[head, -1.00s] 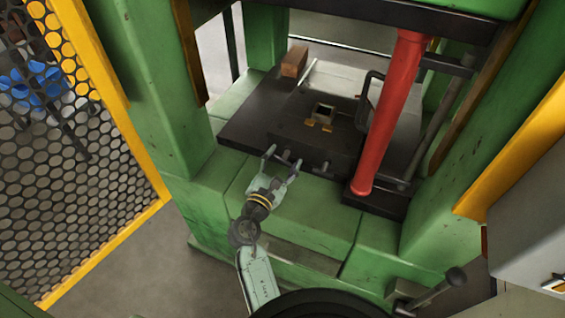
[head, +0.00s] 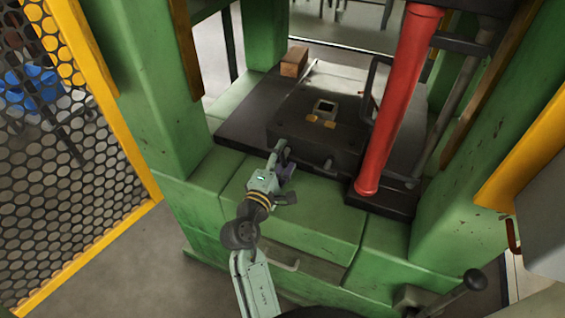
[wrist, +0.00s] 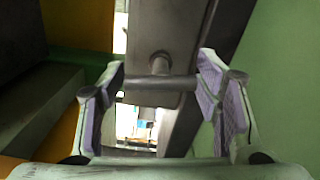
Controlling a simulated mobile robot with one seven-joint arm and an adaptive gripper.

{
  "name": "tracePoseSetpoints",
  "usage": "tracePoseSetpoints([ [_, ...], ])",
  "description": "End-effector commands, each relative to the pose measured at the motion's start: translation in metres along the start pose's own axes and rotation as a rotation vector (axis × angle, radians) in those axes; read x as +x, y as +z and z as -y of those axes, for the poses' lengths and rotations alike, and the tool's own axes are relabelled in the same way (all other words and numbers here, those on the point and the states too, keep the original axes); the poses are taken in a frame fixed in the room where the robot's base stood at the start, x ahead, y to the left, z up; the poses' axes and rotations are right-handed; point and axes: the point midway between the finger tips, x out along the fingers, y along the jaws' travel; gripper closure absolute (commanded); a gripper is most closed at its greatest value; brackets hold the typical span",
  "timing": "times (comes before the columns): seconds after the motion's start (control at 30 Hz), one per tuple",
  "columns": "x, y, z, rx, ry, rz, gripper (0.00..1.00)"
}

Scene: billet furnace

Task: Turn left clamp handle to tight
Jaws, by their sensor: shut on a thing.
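The left clamp handle (wrist: 160,83) is a grey metal crossbar on a short stem. It spans between my purple finger pads in the wrist view. My gripper (head: 283,161) is shut on this bar at the front of a dark block (head: 300,112) on the press bed. The fingers mostly hide the handle in the head view. The right clamp handle (head: 322,165) sticks out of the same block front, to the right of my gripper and apart from it.
A red column (head: 393,115) stands right of the block, with a dark bent bar (head: 371,90) beside it. A brown block (head: 294,62) lies at the back left. Green press posts (head: 160,85) flank the bed. A yellow-framed mesh guard (head: 60,170) is at the left.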

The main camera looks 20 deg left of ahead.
Motion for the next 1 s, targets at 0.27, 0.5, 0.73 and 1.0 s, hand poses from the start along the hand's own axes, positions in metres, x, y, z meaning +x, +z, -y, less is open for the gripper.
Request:
tracePoseSetpoints([
  [0.27, 0.0015, 0.0018, 0.0012, 0.138, 0.001, 0.005, 0.70],
  [0.5, 0.0015, 0.0016, 0.0003, 0.185, 0.000, 0.004, 0.70],
  [0.73, 0.0014, 0.0015, -0.0001, 0.193, 0.000, 0.003, 0.70],
  [1.0, 0.0011, 0.0012, 0.0000, 0.192, 0.000, 0.003, 0.38],
])
